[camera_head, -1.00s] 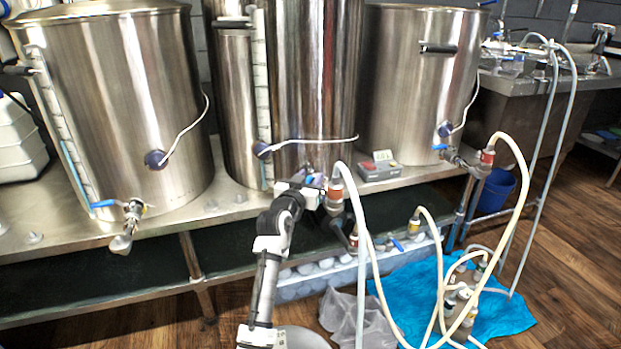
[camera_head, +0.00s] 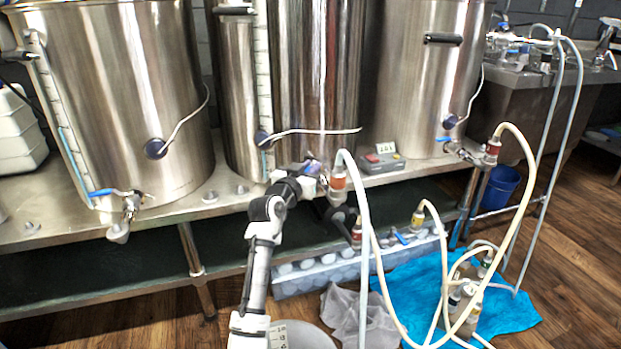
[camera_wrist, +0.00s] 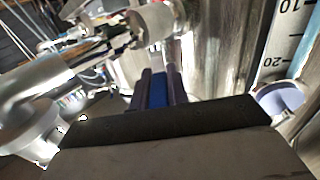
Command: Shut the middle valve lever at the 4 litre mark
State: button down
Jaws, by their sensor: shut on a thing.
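The middle steel kettle (camera_head: 318,80) has a white level scale (camera_head: 263,85) on its front left; only a bluish band shows low on it. My gripper (camera_head: 312,168) is at this kettle's outlet valve, low on the front, just left of a red hose fitting (camera_head: 338,180). In the wrist view, my gripper (camera_wrist: 158,88) has its two dark fingers shut on the blue valve lever (camera_wrist: 157,92). The metal valve fitting (camera_wrist: 155,28) lies just beyond the fingers. The scale (camera_wrist: 285,45) shows marks 10 and 20 there; the 4 litre mark cannot be read.
The left kettle (camera_head: 120,95) has its own blue lever (camera_head: 101,193). A small display box (camera_head: 380,160) stands right of my gripper. Pale hoses (camera_head: 364,250) hang close on the right, down to a blue cloth (camera_head: 410,280). A bin (camera_head: 300,338) stands below my arm.

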jog(key=shift+w+a+f+m+h+b, duration=0.1)
jog(key=shift+a+f+m+h+b, duration=0.15)
jog(key=shift+h+b, duration=0.4)
jog(key=shift+d+r+g+b, duration=0.1)
jog(key=shift+r+g+b, duration=0.05)
jog(key=shift+g+b, duration=0.2)
jog(key=shift+r+m, duration=0.15)
jog(key=shift+m, duration=0.1)
jog(key=c, duration=1.4)
grip_release()
jog(key=shift+o, duration=0.2)
